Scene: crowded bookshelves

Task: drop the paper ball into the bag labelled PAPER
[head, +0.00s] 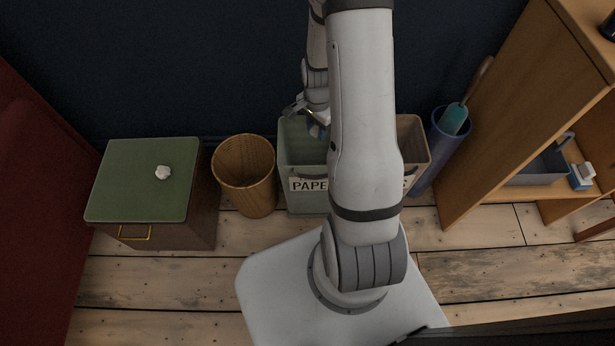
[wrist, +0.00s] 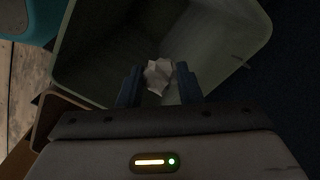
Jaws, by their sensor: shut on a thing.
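My gripper (wrist: 158,82) is shut on a crumpled white paper ball (wrist: 158,74), which shows between the two dark fingers in the wrist view. The green bag labelled PAPER (head: 304,206) stands on the floor against the wall, its label partly covered by my arm. In the head view my gripper (head: 317,128) is at the bag's mouth, and the held ball cannot be made out there. In the wrist view the open bag (wrist: 95,52) lies beyond the fingers, with the ball seen against its inside. Another white crumpled ball (head: 163,172) lies on the green-topped cabinet.
A wicker basket (head: 245,176) stands left of the bag. A beige bag (head: 414,140) with a mostly hidden label stands to its right, then a blue bin (head: 444,146) holding a teal item. A wooden shelf (head: 486,130) is at the right.

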